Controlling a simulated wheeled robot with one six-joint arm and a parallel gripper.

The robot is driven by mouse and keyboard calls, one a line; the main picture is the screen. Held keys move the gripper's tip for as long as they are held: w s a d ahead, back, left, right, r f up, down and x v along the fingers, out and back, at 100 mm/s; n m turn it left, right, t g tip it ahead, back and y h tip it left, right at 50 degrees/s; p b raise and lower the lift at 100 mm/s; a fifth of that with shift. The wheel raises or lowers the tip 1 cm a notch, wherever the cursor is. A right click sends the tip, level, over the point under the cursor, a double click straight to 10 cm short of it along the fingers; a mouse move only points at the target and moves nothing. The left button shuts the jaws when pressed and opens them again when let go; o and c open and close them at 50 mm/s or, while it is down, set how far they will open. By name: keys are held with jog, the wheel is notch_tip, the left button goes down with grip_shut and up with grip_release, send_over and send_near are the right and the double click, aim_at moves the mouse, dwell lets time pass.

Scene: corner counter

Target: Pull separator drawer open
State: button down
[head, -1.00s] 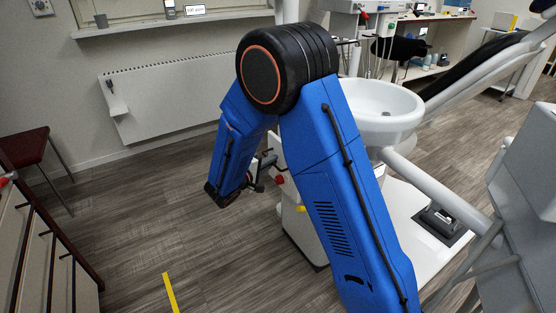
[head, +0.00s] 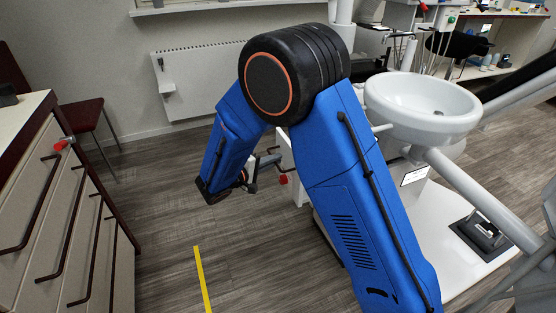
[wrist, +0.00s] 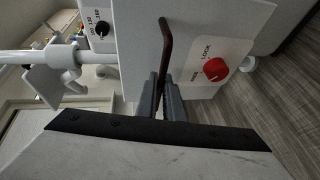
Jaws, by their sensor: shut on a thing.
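My gripper (wrist: 161,88) is shut on a dark brown bar handle (wrist: 166,45) in the wrist view. The handle sits on a pale front panel (wrist: 140,50), which I take to be the separator drawer's. A red knob (wrist: 215,69) marked LOCK is on a white label right of the handle. In the head view my gripper (head: 262,166) is left of the white dental unit, with the red knob (head: 283,180) beside it. My blue arm hides most of that front, so I cannot tell how far the drawer is open.
A drawer cabinet (head: 100,240) with dark handles stands at the left, with a dark red chair (head: 85,115) behind it. The white basin (head: 420,100) and foot pedal (head: 485,235) are at the right. Bare floor (head: 170,200) with a yellow strip (head: 202,280) lies left of my arm.

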jog(key=c, duration=1.9)
grip_release()
jog(key=shift+a, duration=0.1)
jog(key=v, duration=1.7)
jog(key=shift+s+a, duration=0.1)
jog(key=shift+s, duration=0.1)
